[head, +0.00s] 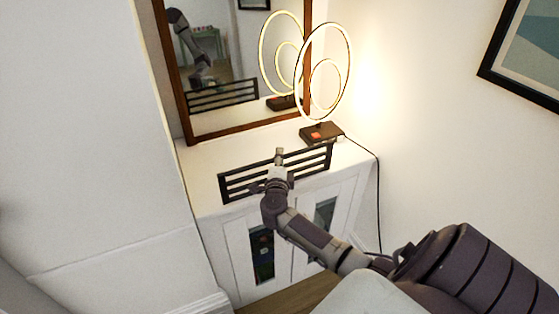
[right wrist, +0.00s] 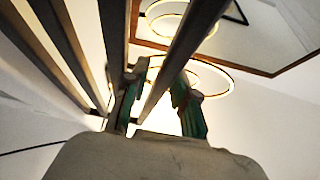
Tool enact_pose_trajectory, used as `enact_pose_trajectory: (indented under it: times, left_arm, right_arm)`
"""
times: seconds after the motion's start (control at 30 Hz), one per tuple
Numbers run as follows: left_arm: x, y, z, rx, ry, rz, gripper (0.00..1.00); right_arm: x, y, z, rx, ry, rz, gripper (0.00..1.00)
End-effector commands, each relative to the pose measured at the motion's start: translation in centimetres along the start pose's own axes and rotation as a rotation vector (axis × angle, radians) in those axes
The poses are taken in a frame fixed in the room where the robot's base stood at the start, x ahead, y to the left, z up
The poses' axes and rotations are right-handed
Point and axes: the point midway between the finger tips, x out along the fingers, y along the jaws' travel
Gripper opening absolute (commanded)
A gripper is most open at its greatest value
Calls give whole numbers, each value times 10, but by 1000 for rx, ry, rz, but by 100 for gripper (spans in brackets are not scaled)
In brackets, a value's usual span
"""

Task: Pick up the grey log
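No grey log can be made out for certain in either view. My right gripper (head: 279,160) is at a black slatted rack (head: 234,188) on top of a white cabinet. A small pale grey piece shows at the gripper's tip; I cannot tell whether it is a finger or a separate object. In the right wrist view the two greenish fingers (right wrist: 160,100) stand apart. Dark bars of the rack (right wrist: 113,35) run close by, one appearing between or behind the fingers. No held object is visible. My left gripper is not in view.
A lit ring lamp (head: 321,133) stands on the cabinet (head: 205,163) behind and right of the rack. A brown-framed mirror (head: 178,105) stands behind, reflecting the rack and lamp. A dark cord (head: 379,200) hangs at the cabinet's right side. Walls close in left and right.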

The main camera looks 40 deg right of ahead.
Motion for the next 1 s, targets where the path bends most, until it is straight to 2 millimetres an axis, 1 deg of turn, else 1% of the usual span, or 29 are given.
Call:
enact_pose_trajectory:
  times: [0.2,0.37,0.7,0.73,1.0]
  left_arm:
    - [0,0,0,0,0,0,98]
    - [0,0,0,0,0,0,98]
    - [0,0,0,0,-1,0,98]
    - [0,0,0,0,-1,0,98]
    - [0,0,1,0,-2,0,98]
  right_arm:
    - [1,0,0,1,0,0,27]
    - [0,0,0,1,0,0,0]
    - [0,0,0,0,0,1,0]
    - [2,-4,0,3,0,-8,0]
    - [1,-5,0,3,0,-7,0]
